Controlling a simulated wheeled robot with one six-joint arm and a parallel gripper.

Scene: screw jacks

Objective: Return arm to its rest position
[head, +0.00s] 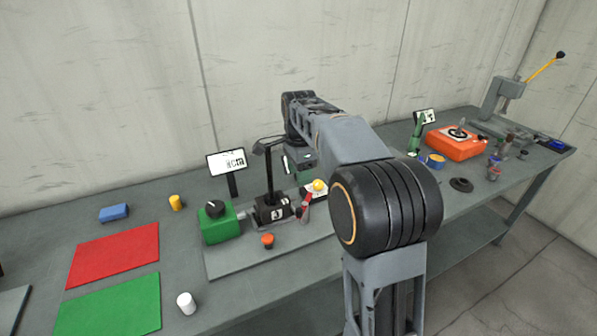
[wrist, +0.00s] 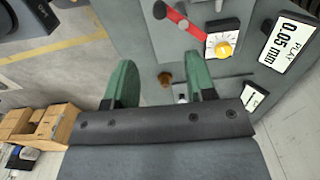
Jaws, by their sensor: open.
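My gripper (wrist: 161,82) shows in the wrist view with its two green fingers spread apart.
A green box with a black knob (head: 217,224) and an orange button (head: 267,240) sit on a grey plate. Red (head: 115,255) and green mats (head: 112,308) lie left. An orange device (head: 455,143) and a press (head: 503,98) stand right. A wall rises behind the bench.

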